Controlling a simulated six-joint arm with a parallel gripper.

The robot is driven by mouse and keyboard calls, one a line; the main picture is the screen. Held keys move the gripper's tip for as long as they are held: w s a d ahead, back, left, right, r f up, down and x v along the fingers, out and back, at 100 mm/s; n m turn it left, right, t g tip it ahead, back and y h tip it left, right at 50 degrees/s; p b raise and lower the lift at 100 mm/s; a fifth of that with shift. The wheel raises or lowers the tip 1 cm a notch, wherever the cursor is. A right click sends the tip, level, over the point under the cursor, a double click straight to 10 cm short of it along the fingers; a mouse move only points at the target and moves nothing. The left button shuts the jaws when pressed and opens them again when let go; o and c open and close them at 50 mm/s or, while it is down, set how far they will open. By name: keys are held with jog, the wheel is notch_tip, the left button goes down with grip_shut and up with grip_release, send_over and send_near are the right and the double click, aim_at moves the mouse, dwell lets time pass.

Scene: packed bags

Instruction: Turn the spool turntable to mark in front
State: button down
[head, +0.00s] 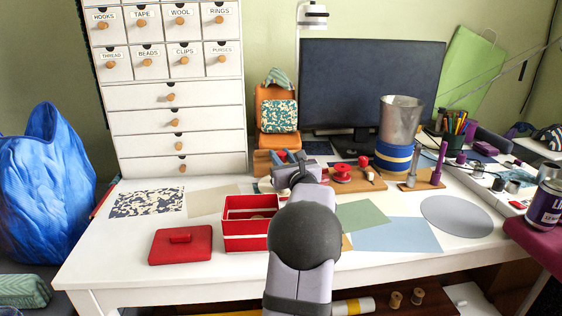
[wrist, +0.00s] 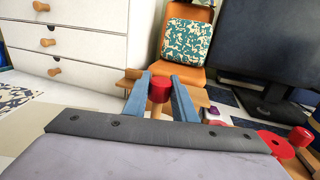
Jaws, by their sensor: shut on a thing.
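My gripper (head: 291,158) is at the middle of the table, in front of the orange bag stand. In the wrist view its two blue fingers (wrist: 160,82) are closed on the sides of a red cylindrical knob (wrist: 159,91). What the knob is fixed to is hidden behind the gripper body. A wooden board (head: 358,184) with red spools (head: 342,172) lies just right of the gripper. A red spool (wrist: 275,144) also shows at the lower right of the wrist view. I cannot make out the turntable's mark or which way it faces.
A red open box (head: 247,239) and its red lid (head: 180,245) lie at the front. The white drawer cabinet (head: 175,95) is behind left, and the monitor (head: 370,85) behind right. A blue-banded roll (head: 393,157) carries a metal cup (head: 400,118). Flat sheets (head: 398,236) cover the right front.

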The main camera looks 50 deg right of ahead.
jog(key=shift+r, duration=0.25)
jog(key=c, duration=1.5)
grip_release()
jog(key=shift+o, duration=0.2)
jog(key=shift+f, duration=0.15)
notch_tip(320, 180, up, 10)
jog(key=shift+r+p, duration=0.1)
jog(key=shift+p, duration=1.1)
